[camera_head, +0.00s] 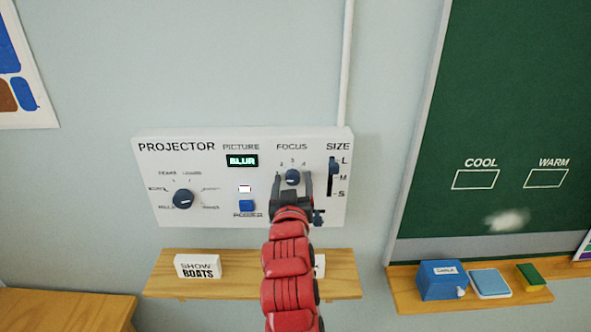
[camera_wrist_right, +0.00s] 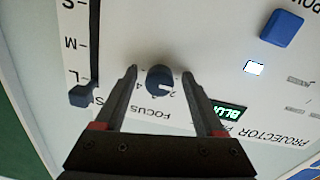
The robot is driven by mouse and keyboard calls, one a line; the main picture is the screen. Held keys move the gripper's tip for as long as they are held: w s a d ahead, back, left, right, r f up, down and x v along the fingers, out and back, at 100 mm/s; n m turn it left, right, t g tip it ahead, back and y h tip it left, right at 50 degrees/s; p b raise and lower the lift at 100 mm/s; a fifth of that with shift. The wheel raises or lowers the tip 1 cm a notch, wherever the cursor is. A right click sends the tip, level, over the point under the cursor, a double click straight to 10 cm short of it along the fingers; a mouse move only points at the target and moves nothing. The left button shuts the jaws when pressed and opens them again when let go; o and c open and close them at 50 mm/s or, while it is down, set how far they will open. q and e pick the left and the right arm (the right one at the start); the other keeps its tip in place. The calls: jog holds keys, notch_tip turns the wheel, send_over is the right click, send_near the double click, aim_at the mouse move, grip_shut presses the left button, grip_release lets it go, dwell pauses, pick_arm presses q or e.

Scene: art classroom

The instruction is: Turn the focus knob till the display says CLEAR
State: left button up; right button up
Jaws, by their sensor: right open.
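The white projector panel (camera_head: 215,215) is on the wall. Its small dark display (camera_head: 242,160) reads BLUR in green-white letters; it also shows in the wrist view (camera_wrist_right: 229,111). The round dark blue focus knob (camera_head: 292,177) sits under the word FOCUS, with a number scale around it. My right gripper (camera_head: 292,186) is open at the knob. In the right wrist view the knob (camera_wrist_right: 160,80) lies between the two open fingers (camera_wrist_right: 161,72), with a gap on each side. My left gripper is not in view.
Left of it are a larger dial (camera_head: 183,199) and a blue power button (camera_head: 246,205); right is the size slider (camera_head: 333,166). Below, a wooden shelf (camera_head: 240,290) holds a SHOW BOATS block (camera_head: 198,266) and another block partly hidden by my arm. A chalkboard (camera_head: 510,90) is at right.

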jog(key=shift+w, duration=0.1)
jog(key=shift+s+r, duration=0.1)
jog(key=shift+s, duration=0.15)
jog(key=shift+c, duration=0.5)
grip_shut()
jog(key=shift+f+b, duration=0.2)
jog(key=shift+b, duration=0.25)
jog(key=m+b, duration=0.7)
jog(key=b, duration=1)
jog(key=shift+f, duration=0.15)
jog(key=shift+r+m+b, duration=0.3)
jog(key=shift+m+b, duration=0.6)
jog(key=shift+b, duration=0.15)
